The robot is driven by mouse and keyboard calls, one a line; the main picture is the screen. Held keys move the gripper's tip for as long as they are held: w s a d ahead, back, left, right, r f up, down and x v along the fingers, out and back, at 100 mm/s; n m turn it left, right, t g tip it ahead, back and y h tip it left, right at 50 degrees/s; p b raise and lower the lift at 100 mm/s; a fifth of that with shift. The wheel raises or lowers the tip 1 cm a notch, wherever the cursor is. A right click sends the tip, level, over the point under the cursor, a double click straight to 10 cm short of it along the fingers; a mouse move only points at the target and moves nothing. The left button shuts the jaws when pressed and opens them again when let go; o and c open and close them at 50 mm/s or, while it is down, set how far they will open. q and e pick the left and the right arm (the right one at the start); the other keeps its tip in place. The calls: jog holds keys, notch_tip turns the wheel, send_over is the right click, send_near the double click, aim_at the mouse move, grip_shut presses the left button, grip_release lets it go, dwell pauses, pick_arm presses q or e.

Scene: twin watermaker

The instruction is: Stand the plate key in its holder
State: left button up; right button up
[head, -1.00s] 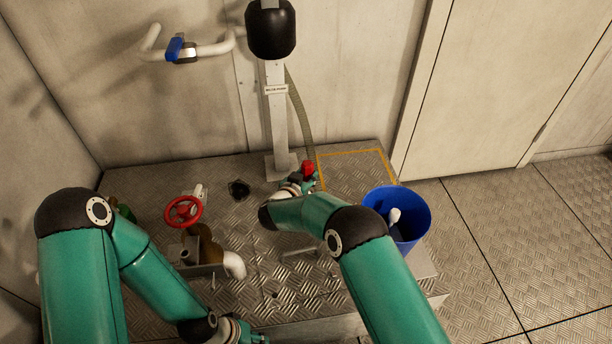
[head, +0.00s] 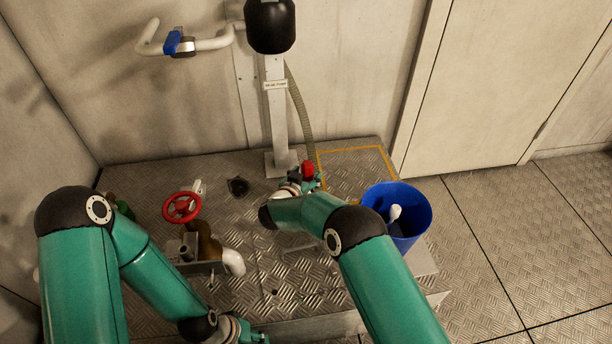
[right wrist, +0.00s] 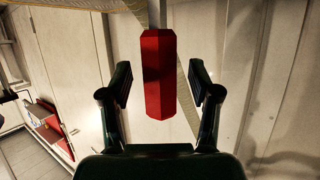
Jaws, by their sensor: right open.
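A red six-sided grip (head: 307,168), which I take to be the plate key's handle, is at the tip of my right arm in front of the post. In the right wrist view the red grip (right wrist: 159,75) stands between the two spread fingers of my right gripper (right wrist: 160,85), with a gap on each side. The right gripper (head: 303,182) is open; the rest of the key is hidden. My left gripper (head: 260,338) is cut off at the bottom edge and its fingers do not show. I cannot make out the holder for certain.
A red handwheel (head: 182,207) and brown pipework (head: 209,246) stand at left on the metal deck. A blue bucket (head: 417,224) with a white item is at right. A post (head: 277,110) with a hose (head: 300,110) rises behind. A dark opening (head: 238,187) is in the deck.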

jog(key=v, duration=0.7)
jog(key=shift+s, duration=0.15)
dwell(0.4)
